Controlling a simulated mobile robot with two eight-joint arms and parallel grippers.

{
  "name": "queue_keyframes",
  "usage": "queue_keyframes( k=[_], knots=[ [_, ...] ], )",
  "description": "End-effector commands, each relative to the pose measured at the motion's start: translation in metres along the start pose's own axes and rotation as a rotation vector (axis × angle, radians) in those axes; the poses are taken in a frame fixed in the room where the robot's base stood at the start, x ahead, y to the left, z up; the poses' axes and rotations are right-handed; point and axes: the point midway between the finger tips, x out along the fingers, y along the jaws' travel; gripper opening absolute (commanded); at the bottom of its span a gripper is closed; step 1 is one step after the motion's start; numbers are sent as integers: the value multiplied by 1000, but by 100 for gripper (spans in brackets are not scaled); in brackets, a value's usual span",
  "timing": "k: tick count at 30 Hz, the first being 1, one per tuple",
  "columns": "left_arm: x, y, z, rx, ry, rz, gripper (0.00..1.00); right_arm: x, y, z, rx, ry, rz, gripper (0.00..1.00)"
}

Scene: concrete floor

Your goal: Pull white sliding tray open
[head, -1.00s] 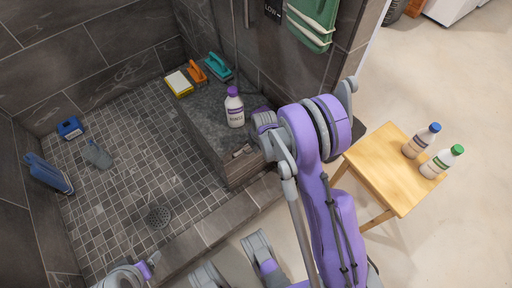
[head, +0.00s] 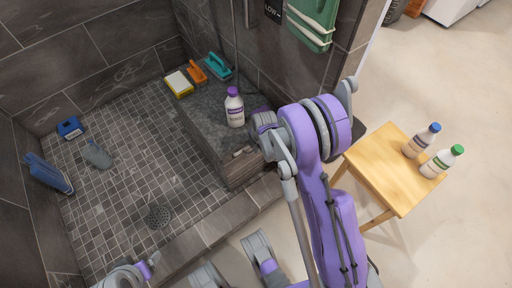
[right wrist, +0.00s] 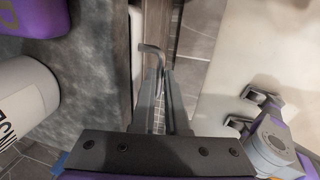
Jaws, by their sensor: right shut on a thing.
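My right gripper (right wrist: 166,88) is shut on a thin grey bent handle (right wrist: 151,49) in the right wrist view. The handle stands at the front of the dark stone bench. A narrow white strip (right wrist: 136,50), perhaps the edge of the white sliding tray, runs beside the handle. Most of the tray is hidden, so I cannot tell how far it is open. In the head view my right wrist hangs over the bench's right end and largely hides the fingers. My left gripper does not show clearly in either view.
A purple-capped white bottle (head: 235,108) stands on the bench (head: 206,118) close to my right wrist. Brushes and a yellow-white sponge (head: 179,84) lie farther back. A wooden stool (head: 388,172) with two bottles stands at the right.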

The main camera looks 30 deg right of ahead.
Motion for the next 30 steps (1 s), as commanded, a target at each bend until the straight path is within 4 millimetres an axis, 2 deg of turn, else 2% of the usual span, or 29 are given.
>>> queue_keyframes(
  k=[8, 11, 22, 26, 30],
  knots=[
    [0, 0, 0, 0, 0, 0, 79, 0, 0, 0, 0, -1, 1, 0],
    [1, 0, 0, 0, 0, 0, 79, -1, -6, 1, 1, -1, 1, 0],
    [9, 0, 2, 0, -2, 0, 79, -17, -89, 1, 3, -2, 0, 0],
    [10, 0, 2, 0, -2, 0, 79, -20, -102, 1, 1, -2, 0, 0],
    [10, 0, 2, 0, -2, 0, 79, -21, -104, 0, 0, -1, 0, 0]
  ],
)
